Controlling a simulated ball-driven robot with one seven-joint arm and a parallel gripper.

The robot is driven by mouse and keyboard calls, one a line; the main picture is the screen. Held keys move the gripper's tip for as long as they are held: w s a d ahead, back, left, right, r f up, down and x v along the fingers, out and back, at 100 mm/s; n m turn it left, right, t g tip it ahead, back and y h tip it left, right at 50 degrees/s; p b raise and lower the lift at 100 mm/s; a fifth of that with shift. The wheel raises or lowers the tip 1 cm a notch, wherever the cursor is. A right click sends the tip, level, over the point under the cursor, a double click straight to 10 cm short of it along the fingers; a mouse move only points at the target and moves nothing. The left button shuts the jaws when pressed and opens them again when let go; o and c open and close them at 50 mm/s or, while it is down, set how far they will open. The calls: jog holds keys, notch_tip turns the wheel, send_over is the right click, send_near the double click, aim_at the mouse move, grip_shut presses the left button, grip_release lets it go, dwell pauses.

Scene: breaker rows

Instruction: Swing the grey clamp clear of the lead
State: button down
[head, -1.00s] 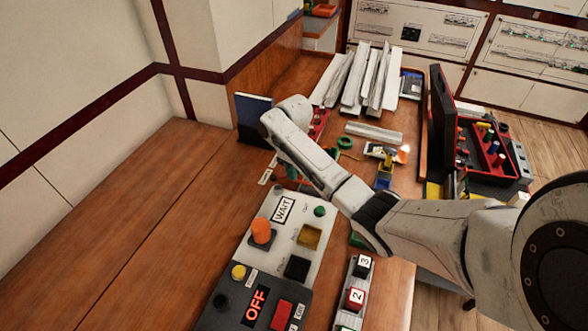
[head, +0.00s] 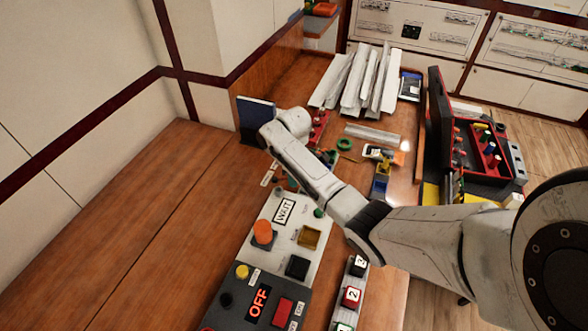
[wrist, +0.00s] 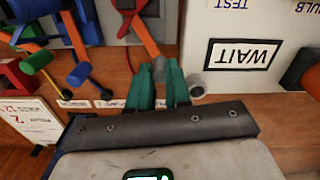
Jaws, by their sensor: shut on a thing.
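In the wrist view, my gripper (wrist: 159,83) has two teal fingers closed around the lower end of an orange bar (wrist: 146,38). The bar runs up to a dark grey fitting (wrist: 128,6) at the top edge, which looks like the grey clamp; it is cut off there. In the head view, my arm covers the fingers and the clamp.
A blue fitting (wrist: 78,72) with another orange bar stands left of my fingers. A grey round piece (wrist: 194,86) is close on the right, beside the WAIT panel (head: 285,210). The bench's left side is clear.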

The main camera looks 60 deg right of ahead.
jog(key=n+p, duration=0.1)
jog(key=n, duration=0.1)
jog(key=s+a+n+p, duration=0.1)
jog(key=n, duration=0.1)
jog(key=shift+r+p, duration=0.2)
jog(key=shift+p, duration=0.15)
jog(key=shift+s+a+f+n+p, duration=0.15)
jog(key=shift+n+p, duration=0.15)
jog(key=shift+n, duration=0.3)
jog(key=shift+s+r+n+p, duration=0.15)
jog(key=shift+n+p, duration=0.15)
jog(key=shift+n, duration=0.3)
jog(key=shift+f, duration=0.15)
jog(key=c, duration=1.1)
grip_release()
jog(key=shift+o, duration=0.2)
notch_tip(320, 180, up, 11)
jog(key=shift+b, duration=0.3)
jog(key=shift+f, duration=0.1)
